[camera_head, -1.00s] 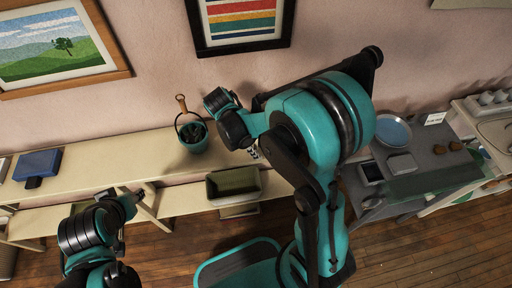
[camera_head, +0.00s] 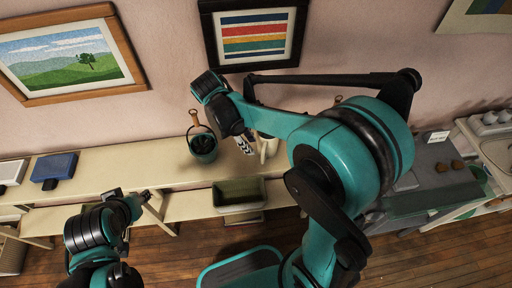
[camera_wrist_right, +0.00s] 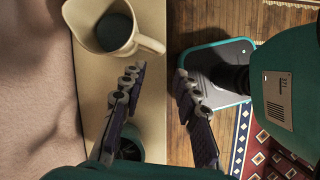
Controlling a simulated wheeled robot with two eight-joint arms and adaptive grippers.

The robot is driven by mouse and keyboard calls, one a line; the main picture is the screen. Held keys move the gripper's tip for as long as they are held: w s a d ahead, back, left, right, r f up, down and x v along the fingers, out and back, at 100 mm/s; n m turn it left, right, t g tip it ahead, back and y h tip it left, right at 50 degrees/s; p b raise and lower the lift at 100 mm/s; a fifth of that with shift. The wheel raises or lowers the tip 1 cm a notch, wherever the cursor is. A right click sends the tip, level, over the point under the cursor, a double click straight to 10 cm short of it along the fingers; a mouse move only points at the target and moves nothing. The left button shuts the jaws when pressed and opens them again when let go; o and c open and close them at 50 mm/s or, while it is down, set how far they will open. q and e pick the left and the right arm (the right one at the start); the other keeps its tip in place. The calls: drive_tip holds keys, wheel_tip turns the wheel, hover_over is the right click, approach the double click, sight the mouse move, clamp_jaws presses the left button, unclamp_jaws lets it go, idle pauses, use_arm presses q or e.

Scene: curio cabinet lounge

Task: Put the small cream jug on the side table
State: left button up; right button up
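The cream jug (camera_wrist_right: 118,28) stands upright on the pale shelf (camera_wrist_right: 150,120) in the right wrist view, with its dark inside showing. In the head view the jug (camera_head: 267,147) is partly hidden by my right arm. My right gripper (camera_wrist_right: 158,85) is open and empty, its two fingers apart. The jug is beyond the fingertips, and its handle side is nearest them. In the head view the right gripper (camera_head: 243,145) is above the shelf, just left of the jug. My left gripper (camera_head: 138,196) is low at the left, too small to read. I cannot tell which surface is the side table.
A teal pail (camera_head: 203,147) with a raised handle stands left of the right gripper. A dark green bin (camera_head: 238,192) sits lower on the shelving. A blue box (camera_head: 54,168) is at the left. A grey table (camera_head: 440,178) with small brown items stands at the right.

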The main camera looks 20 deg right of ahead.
drive_tip(key=s+d+r+m+t+y, duration=0.1)
drive_tip(key=s+r+m+t+y, duration=0.3)
drive_tip(key=s+m+t, duration=0.4)
drive_tip(key=s+r+m, duration=0.1)
drive_tip(key=m, duration=0.3)
drive_tip(key=shift+r+m+t, duration=0.2)
drive_tip(key=shift+m+t, duration=0.2)
